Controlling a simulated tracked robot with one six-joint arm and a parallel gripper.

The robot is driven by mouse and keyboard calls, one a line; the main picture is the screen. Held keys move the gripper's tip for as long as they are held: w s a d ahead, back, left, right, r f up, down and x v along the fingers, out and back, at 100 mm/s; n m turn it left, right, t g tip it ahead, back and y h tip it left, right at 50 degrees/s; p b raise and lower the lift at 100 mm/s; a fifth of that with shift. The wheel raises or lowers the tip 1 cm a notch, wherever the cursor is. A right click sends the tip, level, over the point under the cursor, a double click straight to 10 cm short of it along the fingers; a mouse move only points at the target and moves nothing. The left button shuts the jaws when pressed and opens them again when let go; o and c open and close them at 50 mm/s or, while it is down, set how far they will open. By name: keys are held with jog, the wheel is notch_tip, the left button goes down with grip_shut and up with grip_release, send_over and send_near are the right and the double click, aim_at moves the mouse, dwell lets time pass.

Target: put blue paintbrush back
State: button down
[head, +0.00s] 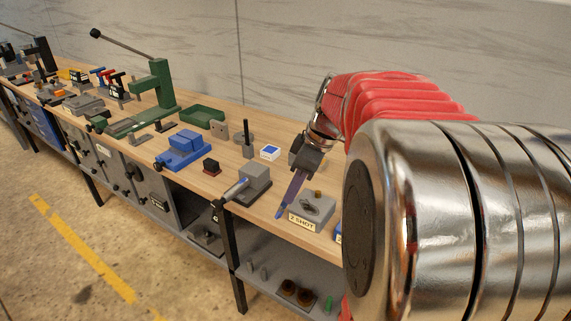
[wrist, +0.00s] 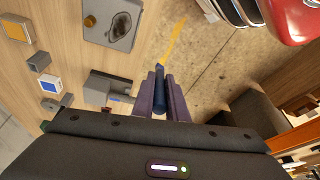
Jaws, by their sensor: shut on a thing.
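My gripper (head: 289,196) points down over the front edge of the wooden bench in the head view. In the wrist view its two purple fingers (wrist: 164,95) are shut on a dark blue, rod-like thing (wrist: 160,101), which I take to be the blue paintbrush.
A grey box labelled "Z SHOT" (head: 311,214) stands close to the right of my gripper. A white block with a blue top (head: 270,152) and a grey post (head: 247,142) stand behind. A blue vise-like block (head: 183,148) and green press (head: 158,88) are farther left.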

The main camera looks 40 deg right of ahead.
jog(key=w+a+f+m+h, duration=0.1)
jog(key=w+a+f+m, duration=0.2)
jog(key=w+a+f, duration=0.4)
jog(key=w+a+f+m+t+h, duration=0.1)
jog(key=w+a+f+m, duration=0.3)
jog(key=w+a+f, duration=0.3)
jog(key=a+f, duration=0.3)
jog(key=a, duration=0.3)
jog(key=shift+w+a+f, duration=0.15)
jog(key=shift+w+f, duration=0.05)
jog(key=shift+s, duration=0.1)
